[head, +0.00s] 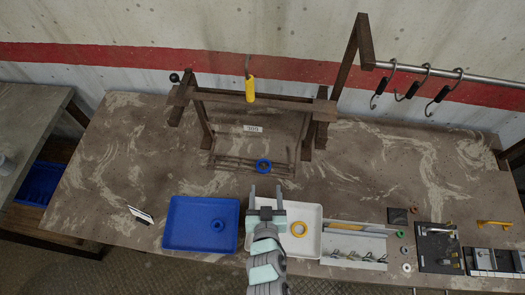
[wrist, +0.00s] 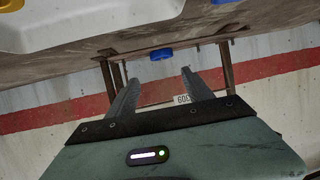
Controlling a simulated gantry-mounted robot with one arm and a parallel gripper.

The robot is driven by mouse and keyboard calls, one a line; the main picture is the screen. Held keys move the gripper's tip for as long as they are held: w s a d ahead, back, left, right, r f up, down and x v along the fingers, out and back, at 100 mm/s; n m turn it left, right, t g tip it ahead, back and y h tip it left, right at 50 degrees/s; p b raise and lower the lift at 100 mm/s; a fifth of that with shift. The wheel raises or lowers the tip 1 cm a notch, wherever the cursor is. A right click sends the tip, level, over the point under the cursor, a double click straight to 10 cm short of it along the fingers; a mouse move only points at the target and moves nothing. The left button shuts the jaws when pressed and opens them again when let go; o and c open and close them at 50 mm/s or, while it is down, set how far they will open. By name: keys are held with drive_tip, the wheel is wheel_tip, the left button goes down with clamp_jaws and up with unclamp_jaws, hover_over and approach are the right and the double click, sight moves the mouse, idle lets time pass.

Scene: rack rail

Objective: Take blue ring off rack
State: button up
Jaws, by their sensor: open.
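The blue ring (head: 263,166) is on the low wire rack (head: 235,163) in front of the dark frame, near the middle of the table. It also shows in the wrist view (wrist: 161,54), edge-on, beyond my fingertips. My gripper (head: 266,194) is open and empty, its two fingers pointing toward the ring from the near side, with a gap between them and the ring. In the wrist view my gripper (wrist: 158,78) has its fingers spread, one on each side of the ring. How the ring is held on the rack is too small to tell.
A blue tray (head: 180,245) with a blue round piece (head: 217,224) stands left of my arm. A white tray (head: 312,212) with a yellow ring (head: 299,229) lies beneath my gripper. A dark frame (head: 205,97) with a yellow-handled hook (head: 250,89) rises behind the rack. Tools crowd the right.

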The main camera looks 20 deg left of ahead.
sight(264, 172)
drive_tip(key=shift+s+a+f+p+x, duration=0.1)
drive_tip(key=shift+x, duration=1.7)
drive_tip(key=shift+s+a+f+p+x, duration=0.1)
drive_tip(key=shift+p+x, duration=0.05)
drive_tip(key=shift+x, duration=1.6)
drive_tip(key=shift+s+a+f+p+x, duration=0.1)
drive_tip(key=shift+f+x, duration=0.05)
drive_tip(key=shift+x, duration=1.65)
drive_tip(key=shift+c, duration=0.4)
drive_tip(key=c, duration=1.1)
